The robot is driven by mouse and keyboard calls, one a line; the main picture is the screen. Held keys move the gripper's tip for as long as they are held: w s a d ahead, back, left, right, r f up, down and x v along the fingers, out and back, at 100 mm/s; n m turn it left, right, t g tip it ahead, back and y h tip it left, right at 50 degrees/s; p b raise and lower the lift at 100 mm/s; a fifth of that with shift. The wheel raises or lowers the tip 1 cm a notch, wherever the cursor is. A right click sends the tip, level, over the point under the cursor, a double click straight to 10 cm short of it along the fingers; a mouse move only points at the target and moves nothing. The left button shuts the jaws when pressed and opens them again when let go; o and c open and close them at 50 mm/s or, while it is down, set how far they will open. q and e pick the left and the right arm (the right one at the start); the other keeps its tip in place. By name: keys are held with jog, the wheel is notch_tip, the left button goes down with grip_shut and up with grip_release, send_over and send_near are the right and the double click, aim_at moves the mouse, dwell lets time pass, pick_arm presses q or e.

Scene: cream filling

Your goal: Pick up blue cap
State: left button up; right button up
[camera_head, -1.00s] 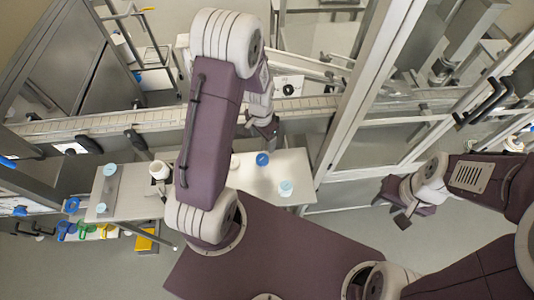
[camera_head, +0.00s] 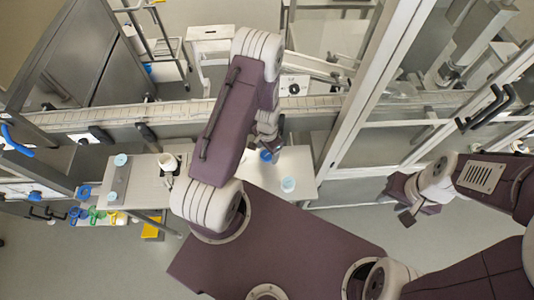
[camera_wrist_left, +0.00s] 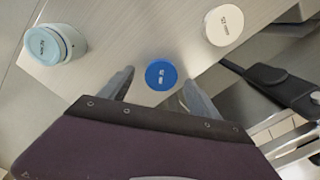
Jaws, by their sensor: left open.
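The blue cap (camera_head: 266,156) lies on the light table (camera_head: 300,162), partly covered by my left gripper in the head view. In the left wrist view the round blue cap (camera_wrist_left: 161,74) with white marking sits between the open fingertips of my left gripper (camera_wrist_left: 157,82). No finger visibly touches it. My left gripper (camera_head: 271,143) hangs at the cap in the head view. My right gripper (camera_head: 403,208) is away to the right, over the floor, with nothing visible in it; its jaw state is unclear.
A jar with a light-blue lid (camera_wrist_left: 55,45) stands left of the blue cap in the wrist view, and a white cap (camera_wrist_left: 223,25) lies to the right near the table edge. Coloured items (camera_head: 97,215) stand at the far left. A metal-framed enclosure (camera_head: 375,80) rises behind right.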

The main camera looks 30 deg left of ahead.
pick_arm(q)
jog(key=shift+a+f, duration=0.1)
jog(key=shift+f, duration=0.5)
jog(key=c, duration=1.4)
jog(key=shift+r, duration=0.1)
jog(key=r, duration=0.1)
jog(key=r+b, duration=0.1)
jog(key=r, duration=0.2)
jog(key=shift+w+d, duration=0.25)
jog(key=w+d+r+b, duration=0.3)
jog(key=w+d+r, duration=0.3)
jog(key=d, duration=0.3)
notch_tip(320, 180, up, 2)
jog(key=n+b, duration=0.4)
jog(key=n, duration=0.1)
send_over(269, 154)
jog(key=d, duration=0.4)
jog(key=shift+s+a, duration=0.25)
jog(key=shift+s, duration=0.2)
